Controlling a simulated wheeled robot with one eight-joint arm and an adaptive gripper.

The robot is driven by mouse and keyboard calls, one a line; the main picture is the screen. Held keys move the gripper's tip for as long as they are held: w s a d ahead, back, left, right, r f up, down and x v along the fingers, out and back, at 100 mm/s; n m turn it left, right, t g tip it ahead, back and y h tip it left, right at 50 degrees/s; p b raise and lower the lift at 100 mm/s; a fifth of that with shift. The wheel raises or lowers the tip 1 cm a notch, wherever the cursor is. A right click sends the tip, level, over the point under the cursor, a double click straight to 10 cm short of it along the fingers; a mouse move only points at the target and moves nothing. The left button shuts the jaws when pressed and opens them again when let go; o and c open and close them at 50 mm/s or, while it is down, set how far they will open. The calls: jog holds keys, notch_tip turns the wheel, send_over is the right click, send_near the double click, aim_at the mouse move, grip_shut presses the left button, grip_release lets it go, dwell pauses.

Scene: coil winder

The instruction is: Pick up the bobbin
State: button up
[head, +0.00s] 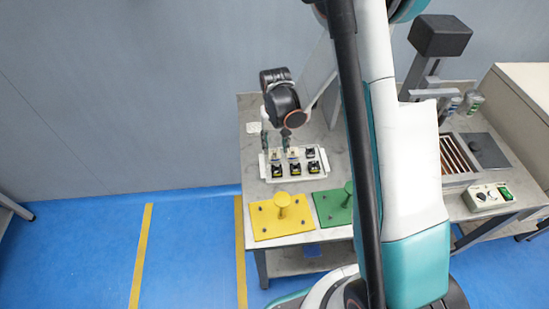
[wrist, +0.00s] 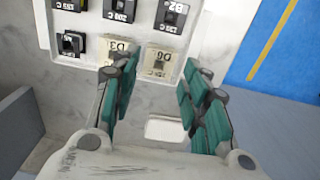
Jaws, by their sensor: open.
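A white tray (head: 264,169) on the bench holds several small square bobbin-like pieces with labels. Two are cream (wrist: 118,50) (wrist: 159,61), in the row nearer my gripper in the wrist view; the others there are black (wrist: 73,44). Which one the task means I cannot tell. My gripper (wrist: 160,74) is open, with its green-padded fingers spread and nothing held between them. It is above the tray's edge beside the cream pieces. In the head view my gripper (head: 277,145) is over the tray's back side and partly hides the back row.
A yellow plate with a knob (head: 283,213) and a green plate (head: 333,207) lie in front of the tray. A small white block (wrist: 165,129) lies behind the tray, below my open fingers. A control box (head: 487,197) and a dark machine (head: 440,36) stand to the right.

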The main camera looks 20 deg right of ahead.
aim_at(275, 157)
jog(key=shift+f+b, duration=1.1)
jog(key=shift+f, duration=2)
jog(key=shift+r, duration=0.1)
jog(key=c, duration=0.7)
